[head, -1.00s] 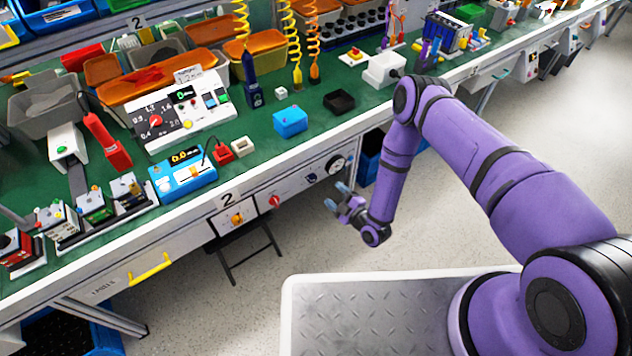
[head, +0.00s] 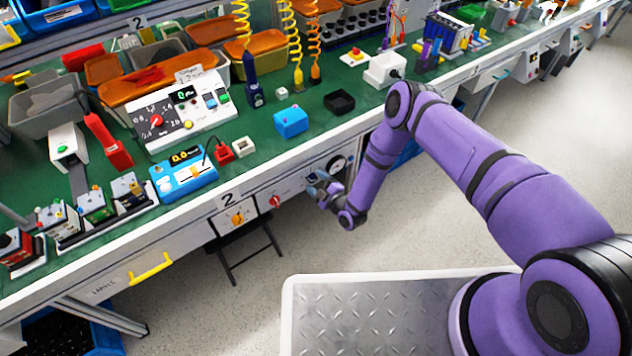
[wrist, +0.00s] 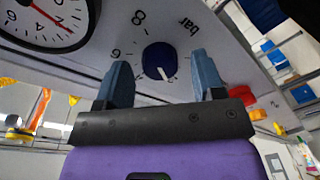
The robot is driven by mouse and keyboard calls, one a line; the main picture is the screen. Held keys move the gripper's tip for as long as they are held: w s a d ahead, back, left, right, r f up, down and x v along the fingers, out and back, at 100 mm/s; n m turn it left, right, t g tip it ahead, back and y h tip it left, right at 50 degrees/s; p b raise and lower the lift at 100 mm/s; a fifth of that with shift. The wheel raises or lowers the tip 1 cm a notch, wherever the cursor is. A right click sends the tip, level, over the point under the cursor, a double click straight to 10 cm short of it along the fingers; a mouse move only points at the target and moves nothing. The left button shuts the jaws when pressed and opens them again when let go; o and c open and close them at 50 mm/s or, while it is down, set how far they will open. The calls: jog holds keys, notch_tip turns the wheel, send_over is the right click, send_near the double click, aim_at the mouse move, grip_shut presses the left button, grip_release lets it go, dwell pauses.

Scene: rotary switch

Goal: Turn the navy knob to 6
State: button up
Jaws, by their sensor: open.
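The navy knob (wrist: 158,58) is a round dial on the pale front panel below the bench, seen in the wrist view with a white pointer line on it. Printed marks surround it, including an 8, a 6 and the word "bar". The pointer is toward the lower right in the picture, away from the 6 mark at left. My gripper (wrist: 162,82) is open, with its two blue-grey fingers either side of the knob in the picture; I cannot tell whether they touch it. In the head view my gripper (head: 322,186) is close to the panel and hides the knob.
A round gauge (wrist: 45,22) with a red needle sits beside the knob; it also shows in the head view (head: 337,164). A red knob (head: 276,202) and an orange knob (head: 238,219) are on the panel to the left. The bench edge overhangs above. The floor in front is clear.

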jog(key=shift+w+a, duration=0.1)
jog(key=shift+w, duration=0.05)
jog(key=c, duration=0.9)
